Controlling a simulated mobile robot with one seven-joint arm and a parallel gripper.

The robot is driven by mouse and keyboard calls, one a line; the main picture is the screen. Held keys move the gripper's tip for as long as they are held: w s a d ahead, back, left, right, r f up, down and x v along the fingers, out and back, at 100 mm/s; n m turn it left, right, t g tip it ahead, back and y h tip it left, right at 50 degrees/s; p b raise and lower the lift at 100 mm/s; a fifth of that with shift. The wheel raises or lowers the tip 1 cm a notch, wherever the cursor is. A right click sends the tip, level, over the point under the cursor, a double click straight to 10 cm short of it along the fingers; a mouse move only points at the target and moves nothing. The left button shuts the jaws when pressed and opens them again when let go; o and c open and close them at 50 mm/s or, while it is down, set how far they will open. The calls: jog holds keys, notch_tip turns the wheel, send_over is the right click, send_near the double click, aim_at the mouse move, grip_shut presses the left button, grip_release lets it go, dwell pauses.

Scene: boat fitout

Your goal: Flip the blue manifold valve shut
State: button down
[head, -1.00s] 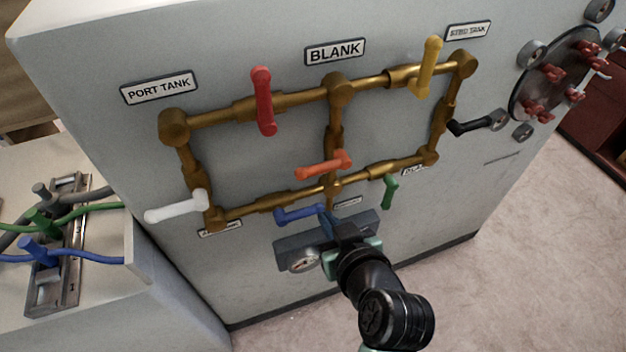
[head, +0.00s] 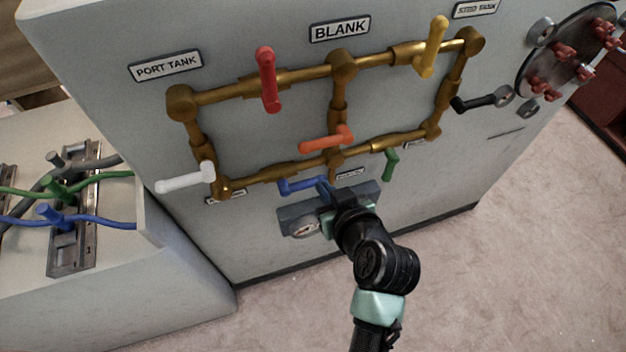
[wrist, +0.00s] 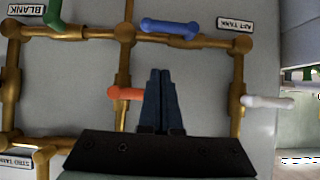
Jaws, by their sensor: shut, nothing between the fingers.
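The blue valve handle (head: 300,185) lies nearly level just under the bottom brass pipe (head: 285,172) of the manifold. In the wrist view, where the panel appears upside down, the blue handle (wrist: 168,27) is near the top, lying nearly along the pipe. My gripper (head: 325,190) is in front of the panel, by the right end of the blue handle in the head view. In the wrist view my gripper (wrist: 161,72) has its fingers together and empty, overlapping the view beside the orange handle (wrist: 127,93). I cannot tell whether they touch anything.
Other handles are close: orange (head: 326,140) above, green (head: 391,164) to the right, white (head: 186,178) to the left, red (head: 267,80) and yellow (head: 434,48) higher. A counter with blue and green hoses (head: 70,212) stands left. Floor is clear at right.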

send_over(313, 184)
jog(key=s, duration=0.2)
notch_tip(313, 184, down, 4)
notch_tip(313, 184, down, 2)
jog(key=shift+f, duration=0.25)
jog(key=shift+w+f, duration=0.2)
jog(key=shift+f, duration=0.55)
jog(key=shift+f, duration=0.1)
jog(key=shift+d+f+m+b, duration=0.1)
jog(key=shift+f+m+b, duration=0.05)
jog(key=shift+m+b, duration=0.2)
